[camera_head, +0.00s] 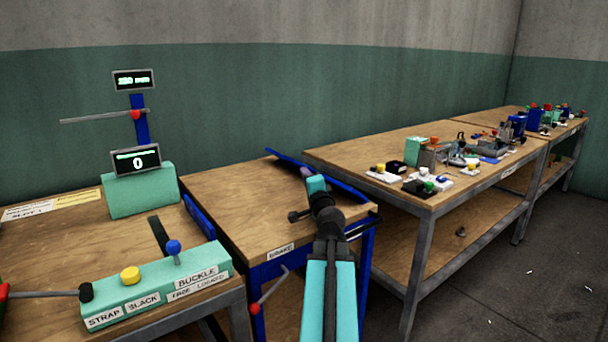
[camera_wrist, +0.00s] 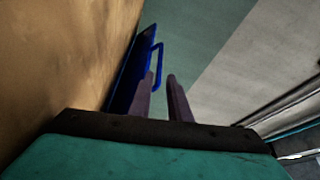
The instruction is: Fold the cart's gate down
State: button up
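The cart (camera_head: 225,190) has a wooden top and a blue frame, with a "BRAKE" label on its near edge. Its gate looks to be the blue panel (camera_head: 286,158) along the top's far right edge; my arm hides part of it and its exact angle is hard to judge. In the wrist view the blue panel (camera_wrist: 128,72) stands beside the wood and carries a blue loop handle (camera_wrist: 160,58). My gripper (camera_head: 306,172) is over the cart's right side. In the wrist view its two fingers (camera_wrist: 161,76) are apart, their tips close to the handle's lower end; contact cannot be told.
A press bench (camera_head: 60,235) with levers, buttons and displays stands left of the cart. A long workbench (camera_head: 345,155) crowded with small items stands close on the right. A red-knobbed lever (camera_head: 268,292) sticks out at the cart's front. Floor (camera_head: 480,285) is open at lower right.

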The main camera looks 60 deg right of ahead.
jog(key=shift+v, duration=0.95)
